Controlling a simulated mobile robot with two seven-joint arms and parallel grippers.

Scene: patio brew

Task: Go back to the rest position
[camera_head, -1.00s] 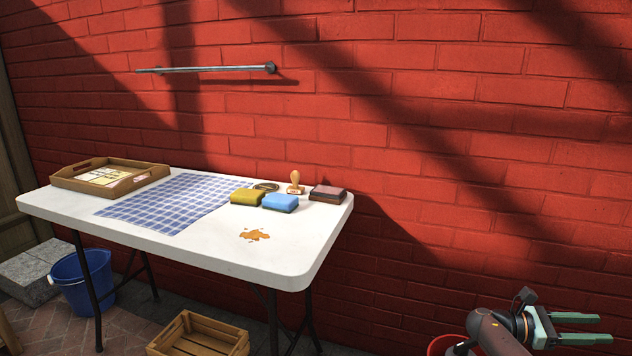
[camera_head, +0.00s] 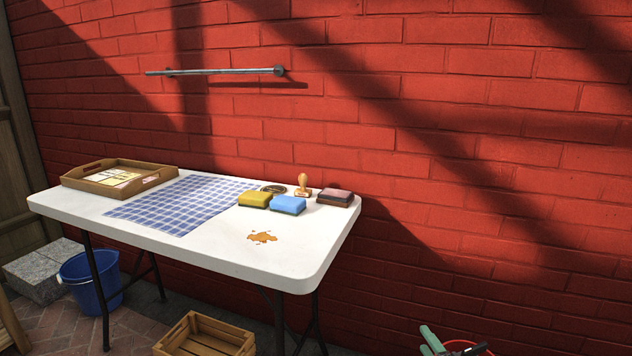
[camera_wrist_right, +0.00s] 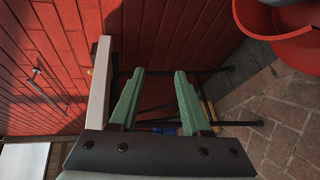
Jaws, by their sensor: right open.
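My right gripper (camera_head: 440,345) shows at the bottom edge of the head view, to the right of the white table, partly cut off by the frame. In the right wrist view its two green fingers (camera_wrist_right: 160,100) stand apart with nothing between them. It touches nothing that I can see. My left gripper is in neither view.
The white table (camera_head: 270,262) holds a wooden tray (camera_head: 165,174), checkered cloth (camera_head: 165,212), yellow sponge (camera_head: 254,200), blue sponge (camera_head: 287,205), stamp (camera_head: 303,185), brown block (camera_head: 335,197) and orange spill (camera_head: 262,237). A red bucket (camera_wrist_right: 285,45) is near my right gripper. A crate (camera_head: 205,340) stands below.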

